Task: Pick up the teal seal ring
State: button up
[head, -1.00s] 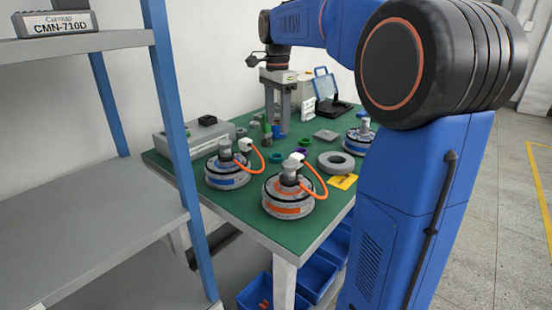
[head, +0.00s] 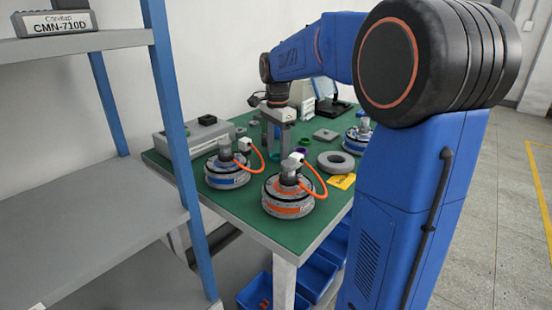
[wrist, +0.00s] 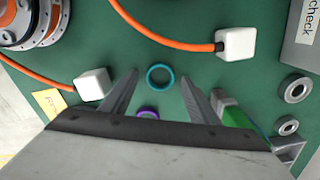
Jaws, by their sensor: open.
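The teal seal ring (wrist: 160,77) lies flat on the green table top in the wrist view. In the head view the teal ring (head: 276,155) shows just below my fingers, partly hidden. My gripper (wrist: 159,75) is open and empty, pointing down over the table. In the wrist view its two fingertips stand to the left and right of the ring. My gripper (head: 277,150) also shows in the head view. Whether the fingertips are at the ring's height or above it, I cannot tell.
A purple ring (wrist: 148,113) lies close by, partly hidden by my gripper. White connectors on orange cables (wrist: 235,43) (wrist: 93,84) lie on both sides. Hub motors with orange (head: 288,193) and blue (head: 227,172) bands stand nearer the head camera.

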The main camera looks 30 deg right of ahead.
jog(key=c, duration=1.3)
jog(key=shift+r, duration=0.1)
